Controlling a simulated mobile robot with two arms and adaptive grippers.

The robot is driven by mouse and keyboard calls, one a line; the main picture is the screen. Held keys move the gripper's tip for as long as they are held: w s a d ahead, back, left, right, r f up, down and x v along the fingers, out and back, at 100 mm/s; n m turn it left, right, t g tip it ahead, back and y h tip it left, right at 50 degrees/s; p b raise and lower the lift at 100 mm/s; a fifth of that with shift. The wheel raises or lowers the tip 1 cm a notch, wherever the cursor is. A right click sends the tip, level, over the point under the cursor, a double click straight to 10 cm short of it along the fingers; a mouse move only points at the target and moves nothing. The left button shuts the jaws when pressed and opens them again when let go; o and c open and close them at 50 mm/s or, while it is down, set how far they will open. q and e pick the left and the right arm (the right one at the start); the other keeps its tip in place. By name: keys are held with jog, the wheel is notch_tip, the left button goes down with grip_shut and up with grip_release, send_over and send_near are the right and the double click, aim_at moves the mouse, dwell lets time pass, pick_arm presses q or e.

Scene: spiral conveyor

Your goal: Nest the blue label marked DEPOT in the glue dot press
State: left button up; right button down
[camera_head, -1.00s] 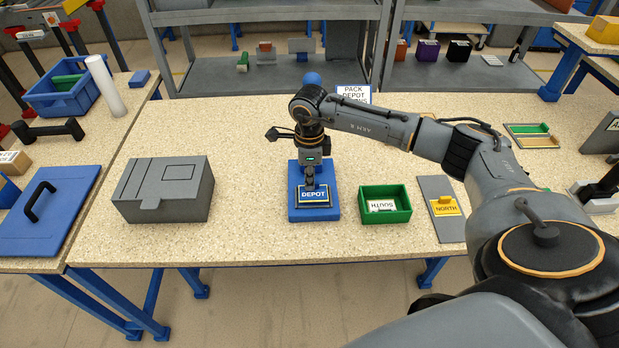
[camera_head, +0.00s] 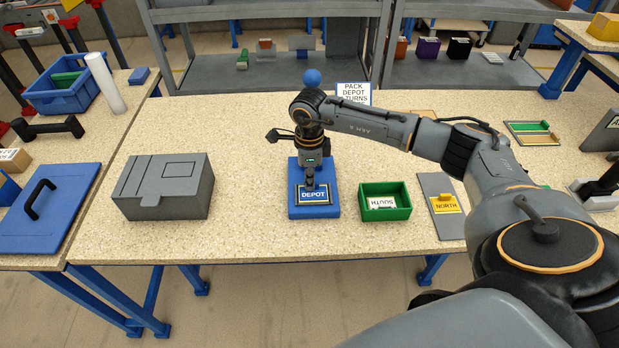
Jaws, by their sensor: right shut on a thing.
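The blue label marked DEPOT (camera_head: 313,195) lies at the front of the blue base of the glue dot press (camera_head: 331,214), facing me. A dark, light-edged border frames the label. My right gripper (camera_head: 311,184) points down from above and is shut on the label at its rear edge. The label looks level with the press, but I cannot tell whether it touches the bottom of its seat. A blue ball (camera_head: 312,77) shows behind my wrist; my arm hides the back of the press. My left gripper is not in view.
A grey lidded box (camera_head: 150,205) stands left of the press. A green tray (camera_head: 398,213) with a white SOUTH label (camera_head: 381,203) and a grey plate (camera_head: 449,226) with a yellow NORTH label (camera_head: 446,204) stand to the right.

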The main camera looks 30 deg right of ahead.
jog(key=shift+f, duration=0.25)
jog(key=c, duration=1.4)
grip_release()
jog(key=shift+o, duration=0.2)
jog(key=shift+r, duration=0.25)
notch_tip(320, 180, up, 12)
jog(key=shift+f, duration=0.25)
